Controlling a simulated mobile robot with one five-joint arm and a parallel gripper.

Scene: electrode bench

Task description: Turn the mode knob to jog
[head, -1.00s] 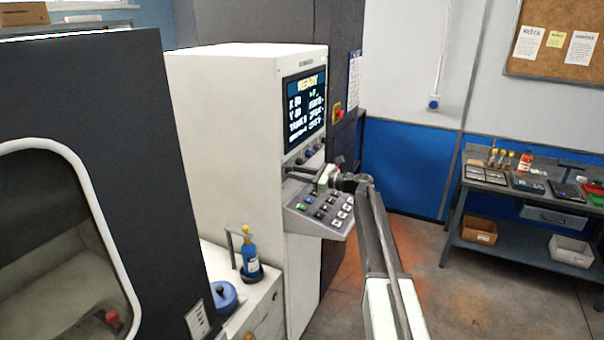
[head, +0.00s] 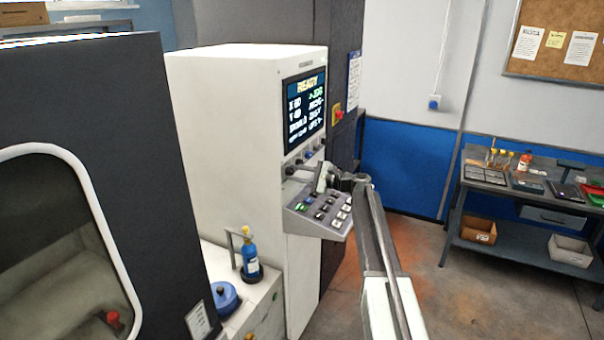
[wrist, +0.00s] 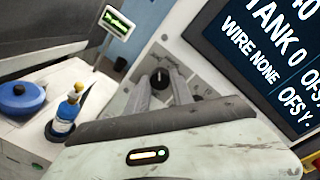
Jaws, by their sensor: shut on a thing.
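The control panel (head: 305,170) of the white machine cabinet has a row of knobs under its screen (head: 305,112). My gripper (head: 296,171) reaches the left end of this row and largely hides the knob there. In the wrist view, a black round mode knob (wrist: 160,77) with a light pointer mark sits between my fingertips (wrist: 159,85). My gripper is shut on it. The screen shows READY, and a green line at the top of its right column seems to read JOG, with an arrow beside it.
A sloped keypad (head: 323,208) sits just below my gripper. A blue bottle (head: 250,256) and a blue lidded pot (head: 225,296) stand on the low cabinet to the left. A workbench (head: 530,200) is at the right, with open floor before it.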

